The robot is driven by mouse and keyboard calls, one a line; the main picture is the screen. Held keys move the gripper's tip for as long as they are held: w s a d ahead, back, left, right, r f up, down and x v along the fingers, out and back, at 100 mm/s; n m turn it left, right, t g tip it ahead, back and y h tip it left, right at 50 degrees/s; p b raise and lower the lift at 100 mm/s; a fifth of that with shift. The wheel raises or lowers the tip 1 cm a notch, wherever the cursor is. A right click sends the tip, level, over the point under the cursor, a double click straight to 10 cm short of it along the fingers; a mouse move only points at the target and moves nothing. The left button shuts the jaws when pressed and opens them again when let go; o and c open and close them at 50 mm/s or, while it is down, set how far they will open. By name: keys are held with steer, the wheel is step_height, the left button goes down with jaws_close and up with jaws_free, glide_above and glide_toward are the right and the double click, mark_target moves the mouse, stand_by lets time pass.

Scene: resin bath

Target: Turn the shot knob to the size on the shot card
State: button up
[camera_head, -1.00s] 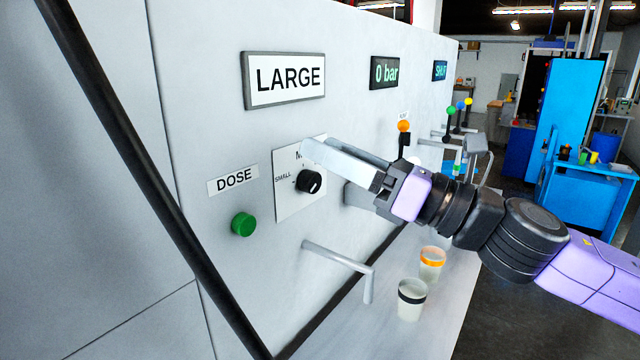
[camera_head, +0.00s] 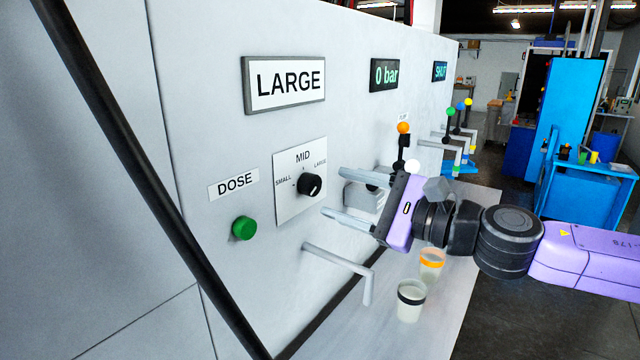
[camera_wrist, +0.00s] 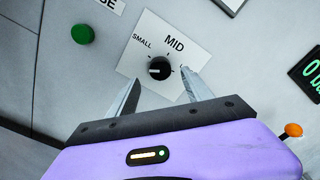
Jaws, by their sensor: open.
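The shot card (camera_head: 285,82) on the wall reads LARGE. Below it, the shot knob (camera_head: 311,185) is a black dial on a white plate (camera_head: 292,212) marked SMALL, MID and LARGE. Its white pointer mark faces left, towards the SMALL side; the wrist view shows this mark on the knob (camera_wrist: 159,68) too. My gripper (camera_head: 333,192) is open and empty, to the right of the knob in the head view, its two fingers apart and pointing at the panel. In the wrist view the knob lies between and beyond the fingers, apparently untouched. The LARGE label is partly hidden there.
A green DOSE button (camera_head: 244,227) is left of the knob. A grey bent pipe (camera_head: 340,263) sticks out below. Two cups, one black-banded (camera_head: 411,300) and one orange-banded (camera_head: 432,265), stand on the shelf. An orange-topped lever (camera_head: 403,128) stands behind my gripper.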

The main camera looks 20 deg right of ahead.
mark_target(316, 187)
steer(key=shift+p+x, duration=0.7)
steer(key=shift+x, duration=1.95)
steer(key=shift+a, duration=0.1)
jaws_close()
